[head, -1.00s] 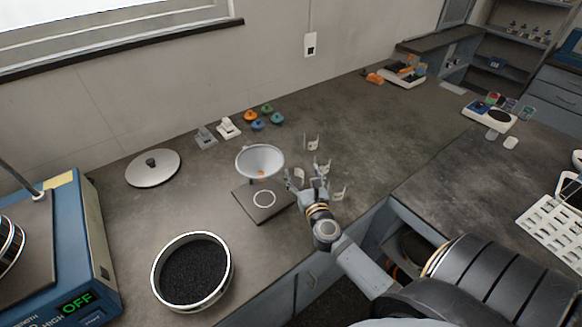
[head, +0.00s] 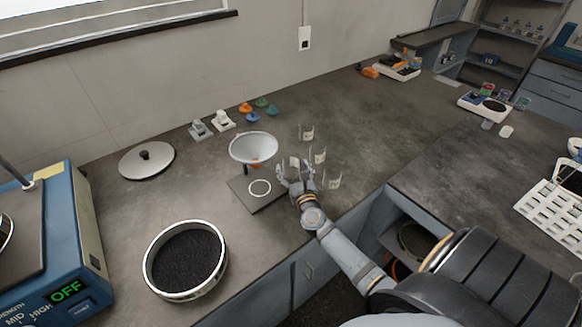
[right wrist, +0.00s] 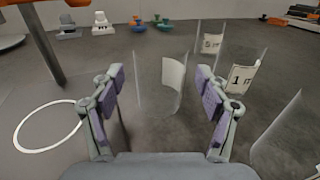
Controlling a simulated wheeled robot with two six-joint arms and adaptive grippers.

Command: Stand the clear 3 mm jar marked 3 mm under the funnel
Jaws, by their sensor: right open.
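My right gripper (head: 293,174) is open at the group of clear jars, right of the funnel. In the right wrist view its fingers (right wrist: 160,108) stand either side of a clear jar (right wrist: 160,88), apart from it. That jar's pale label shows no readable marking. A second clear jar (right wrist: 243,78) bears a label starting with 1; a farther jar (right wrist: 210,42) has a label too small to read surely. Another clear jar (right wrist: 278,135) is at the right. The funnel (head: 254,147) stands above a dark base plate with a white ring (head: 260,188); the ring is empty. My left gripper is out of view.
A round sieve with black grains (head: 187,262) stands front left, near the blue shaker (head: 75,240). A metal lid (head: 146,161), two small white and grey items and several coloured pieces (head: 262,102) lie along the back. The counter behind the jars is clear.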

